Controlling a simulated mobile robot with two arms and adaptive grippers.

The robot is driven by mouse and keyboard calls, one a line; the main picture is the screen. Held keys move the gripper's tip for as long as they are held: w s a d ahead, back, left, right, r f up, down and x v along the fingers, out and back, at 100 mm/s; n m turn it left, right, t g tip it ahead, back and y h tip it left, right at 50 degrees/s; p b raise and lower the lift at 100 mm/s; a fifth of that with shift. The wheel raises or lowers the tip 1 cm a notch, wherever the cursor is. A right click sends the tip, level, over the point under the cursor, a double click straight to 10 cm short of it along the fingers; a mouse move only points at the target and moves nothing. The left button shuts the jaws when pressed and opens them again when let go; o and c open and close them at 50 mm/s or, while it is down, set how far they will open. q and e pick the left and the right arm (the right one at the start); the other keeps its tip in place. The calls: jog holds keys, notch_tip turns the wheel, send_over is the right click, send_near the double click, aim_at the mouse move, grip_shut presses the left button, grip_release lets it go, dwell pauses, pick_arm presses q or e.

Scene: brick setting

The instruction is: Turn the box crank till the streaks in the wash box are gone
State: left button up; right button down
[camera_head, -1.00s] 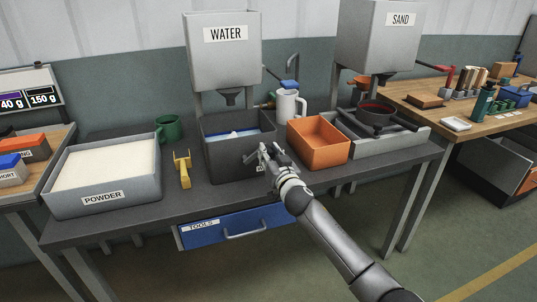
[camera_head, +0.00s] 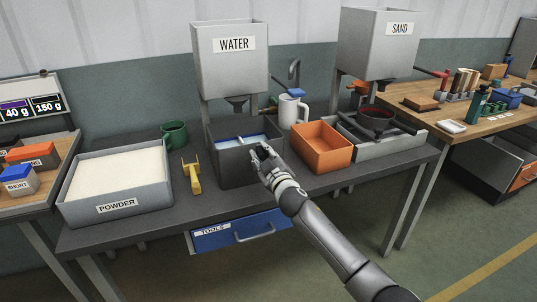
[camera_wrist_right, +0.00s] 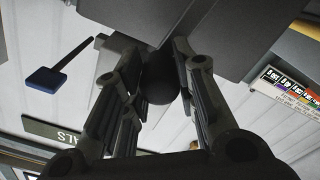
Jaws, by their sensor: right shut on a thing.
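The dark grey wash box (camera_head: 232,167) stands on the bench under the water hopper. Blue liquid with some pale areas (camera_head: 234,142) shows inside; the near wall and my gripper hide part of it, and I cannot make out single streaks. My right gripper (camera_head: 262,156) is at the box's right front side. In the right wrist view its fingers are closed around a dark round crank handle (camera_wrist_right: 159,82) below the box's grey body. The rest of the crank is hidden. My left gripper is not in view.
An orange bin (camera_head: 322,147) stands close to the right of the box, with a white jug (camera_head: 291,110) behind. A yellow tool (camera_head: 193,176) and a powder tray (camera_head: 112,187) are to the left. A blue tools drawer (camera_head: 212,239) is below.

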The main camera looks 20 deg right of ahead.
jog(key=a+f+n+b, duration=0.1)
jog(key=a+f+n, duration=0.2)
jog(key=a+n, duration=0.4)
jog(key=shift+s+a+f+n, duration=0.2)
jog(key=shift+a+n, duration=0.15)
jog(key=shift+n, duration=2.65)
jog(key=c, duration=1.1)
grip_release()
jog(key=s, duration=1.2)
jog(key=shift+d, duration=0.25)
